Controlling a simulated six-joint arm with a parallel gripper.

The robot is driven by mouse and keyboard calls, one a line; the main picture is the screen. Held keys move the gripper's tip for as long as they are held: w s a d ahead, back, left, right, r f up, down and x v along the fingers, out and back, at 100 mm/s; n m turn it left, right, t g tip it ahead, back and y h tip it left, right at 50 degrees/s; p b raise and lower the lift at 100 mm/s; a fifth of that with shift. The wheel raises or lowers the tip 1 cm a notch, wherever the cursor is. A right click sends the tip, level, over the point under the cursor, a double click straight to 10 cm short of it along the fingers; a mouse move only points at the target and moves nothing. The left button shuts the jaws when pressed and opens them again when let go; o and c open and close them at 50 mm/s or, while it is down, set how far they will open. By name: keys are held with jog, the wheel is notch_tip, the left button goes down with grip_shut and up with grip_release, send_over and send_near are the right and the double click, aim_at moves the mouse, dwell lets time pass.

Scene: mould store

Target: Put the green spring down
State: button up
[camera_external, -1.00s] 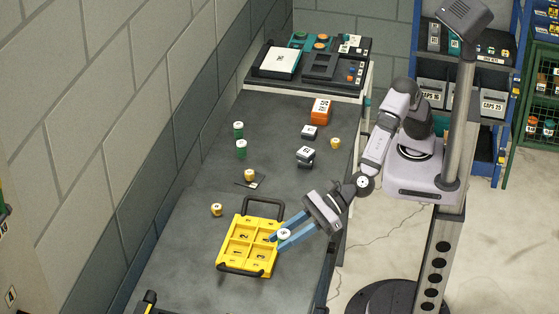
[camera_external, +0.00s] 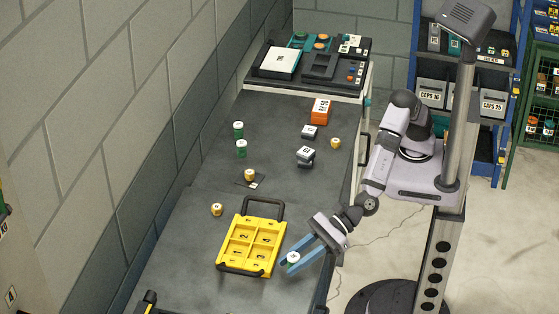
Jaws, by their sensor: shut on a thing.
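The green spring (camera_external: 293,259) has a pale round top and a little green showing on its side. It is between the two blue fingers of my gripper (camera_external: 289,261), which are shut on it. The fingers cover much of its sides. It is to the right of the yellow tray (camera_external: 221,264), apart from it, over the dark bench near its right edge. I cannot tell whether it touches the bench top.
The yellow tray has numbered compartments and black handles. Two green pieces (camera_external: 238,130) (camera_external: 241,148) stand further back. The bench left of the tray is clear.

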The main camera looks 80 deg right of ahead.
jog(key=shift+f, duration=1.8)
jog(key=shift+f, duration=0.25)
jog(key=o, duration=1.1)
jog(key=shift+r, duration=0.15)
jog(key=shift+r, duration=0.2)
jog(key=shift+s+d, duration=0.2)
jog(key=shift+s, duration=0.1)
jog(key=b+v, duration=0.2)
jog(key=v, duration=0.9)
jog(key=shift+d+r, duration=0.1)
jog(key=shift+d, duration=0.05)
